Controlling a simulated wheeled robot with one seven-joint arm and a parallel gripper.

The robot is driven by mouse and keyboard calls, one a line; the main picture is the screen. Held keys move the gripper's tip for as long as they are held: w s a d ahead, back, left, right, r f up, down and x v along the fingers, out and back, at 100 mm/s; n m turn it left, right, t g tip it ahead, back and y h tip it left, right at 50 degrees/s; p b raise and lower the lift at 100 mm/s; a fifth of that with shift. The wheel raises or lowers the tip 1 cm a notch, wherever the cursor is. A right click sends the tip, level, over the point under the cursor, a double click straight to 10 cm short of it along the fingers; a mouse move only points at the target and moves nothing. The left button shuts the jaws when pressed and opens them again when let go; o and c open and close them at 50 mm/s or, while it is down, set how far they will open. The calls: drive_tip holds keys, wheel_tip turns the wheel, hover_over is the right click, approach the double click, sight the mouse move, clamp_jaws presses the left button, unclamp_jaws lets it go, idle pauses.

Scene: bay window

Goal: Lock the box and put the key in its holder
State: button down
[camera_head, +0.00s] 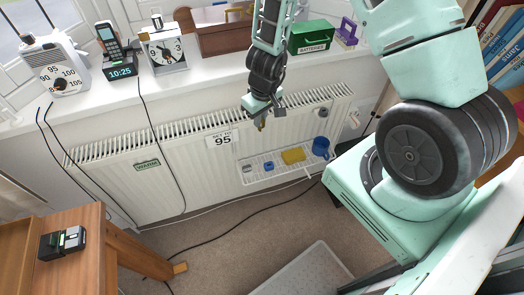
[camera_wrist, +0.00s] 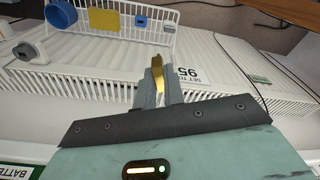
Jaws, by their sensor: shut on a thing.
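My gripper (camera_head: 261,120) hangs in front of the radiator, below the windowsill's front edge. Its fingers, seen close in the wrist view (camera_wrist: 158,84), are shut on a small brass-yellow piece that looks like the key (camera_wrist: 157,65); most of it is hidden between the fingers. On the sill behind stand a brown wooden box (camera_head: 222,41), a green box marked BATTERIES (camera_head: 311,39) and a small purple box-like thing (camera_head: 347,34). I cannot tell which box the task means, or whether it is locked. I cannot make out a key holder for certain.
A white wire rack (camera_head: 248,181) hangs on the radiator (camera_head: 110,172), holding a blue mug (camera_head: 321,147) and a yellow sponge (camera_head: 293,156). A clock (camera_head: 165,50), phone dock (camera_head: 119,67) and dial unit (camera_head: 54,66) stand along the sill. A wooden table (camera_head: 88,222) is lower left.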

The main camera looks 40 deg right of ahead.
drive_tip(key=w+d+f+n+b, duration=0.1)
drive_tip(key=d+f+n+b, duration=0.2)
drive_tip(key=f+n+b, duration=0.3)
drive_tip(key=w+d+f+n+g+y+b, duration=0.1)
drive_tip(key=d+f+n+b, duration=0.2)
drive_tip(key=f+n+b, duration=0.4)
wheel_tip(320, 180, down, 7)
drive_tip(key=b, duration=0.7)
drive_tip(key=shift+r, duration=0.1)
drive_tip(key=shift+f+b, duration=1.65)
drive_tip(key=shift+f, duration=1.25)
drive_tip(key=shift+p, duration=0.55)
drive_tip(key=shift+f+b, duration=0.85)
drive_tip(key=shift+f, duration=0.8)
